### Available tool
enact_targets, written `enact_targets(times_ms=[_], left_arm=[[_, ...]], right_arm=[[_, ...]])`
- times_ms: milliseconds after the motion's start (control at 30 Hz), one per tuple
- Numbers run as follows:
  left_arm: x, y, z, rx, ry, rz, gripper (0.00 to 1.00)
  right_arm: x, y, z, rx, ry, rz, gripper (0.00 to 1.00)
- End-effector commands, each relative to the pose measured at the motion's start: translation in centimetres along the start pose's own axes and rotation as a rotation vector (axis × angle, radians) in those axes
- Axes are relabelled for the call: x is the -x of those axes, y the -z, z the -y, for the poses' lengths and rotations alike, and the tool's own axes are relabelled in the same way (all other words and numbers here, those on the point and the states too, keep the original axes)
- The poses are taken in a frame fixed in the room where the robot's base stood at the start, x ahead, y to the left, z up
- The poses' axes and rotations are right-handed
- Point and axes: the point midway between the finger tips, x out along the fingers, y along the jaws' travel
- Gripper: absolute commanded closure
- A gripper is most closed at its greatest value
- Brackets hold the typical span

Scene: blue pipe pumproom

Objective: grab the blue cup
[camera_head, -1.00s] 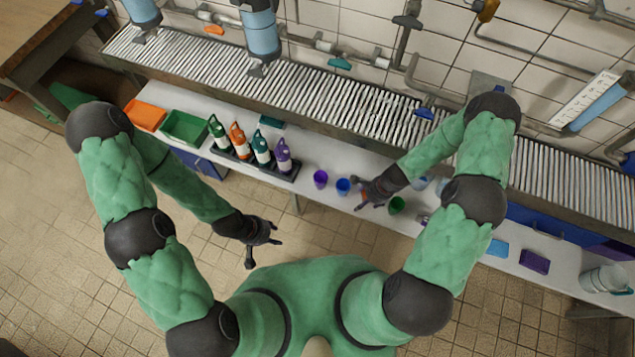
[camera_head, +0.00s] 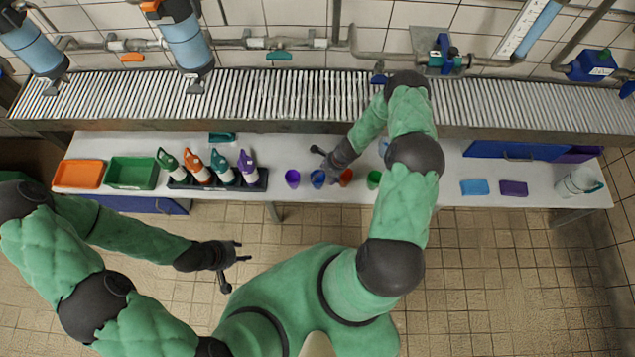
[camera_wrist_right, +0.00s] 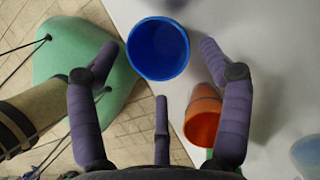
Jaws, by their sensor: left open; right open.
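The blue cup (camera_head: 318,178) stands on the white table, between a purple cup and an orange cup. In the right wrist view the blue cup (camera_wrist_right: 158,48) shows its open rim, just ahead of and between my fingers. My right gripper (camera_head: 328,165) is at the blue cup in the head view and partly covers its surroundings. In the wrist view the right gripper (camera_wrist_right: 158,75) is open, with its fingers apart and nothing clearly held. Whether a finger touches the cup cannot be told. My left gripper (camera_head: 236,265) is open and empty over the floor, in front of the table.
An orange cup (camera_wrist_right: 203,118) is close beside my right finger. A purple cup (camera_head: 292,178) and a green cup (camera_head: 374,179) stand nearby. Several bottles sit in a dark rack (camera_head: 220,183) to the left. A roller conveyor (camera_head: 290,100) runs behind the table.

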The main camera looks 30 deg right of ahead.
Motion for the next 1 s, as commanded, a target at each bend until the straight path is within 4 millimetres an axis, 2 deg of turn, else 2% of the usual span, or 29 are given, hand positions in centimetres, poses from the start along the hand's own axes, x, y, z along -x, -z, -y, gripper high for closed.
enact_targets(times_ms=[200,300,633,667,800,1000], left_arm=[[-1.6,0.1,0.6,0.000,0.000,0.000,0.56],[-1.9,0.1,0.7,0.000,0.000,0.000,0.56],[-2.0,0.1,0.7,0.000,0.000,-0.001,0.56],[-2.0,0.1,0.7,0.000,0.000,-0.001,0.56],[-2.0,0.1,0.7,0.000,0.000,-0.001,0.56],[-2.0,0.1,0.7,0.000,0.000,-0.001,0.56]], right_arm=[[-3.4,-0.4,0.4,0.002,-0.002,0.000,0.21],[-4.3,-0.4,0.4,0.001,-0.002,0.000,0.21],[-4.7,-0.5,0.4,0.002,-0.001,0.000,0.21],[-4.7,-0.5,0.4,0.002,-0.001,0.000,0.27],[-4.7,-0.5,0.4,0.002,-0.001,0.000,0.66],[-4.7,-0.4,0.4,0.002,-0.001,0.000,0.67]])
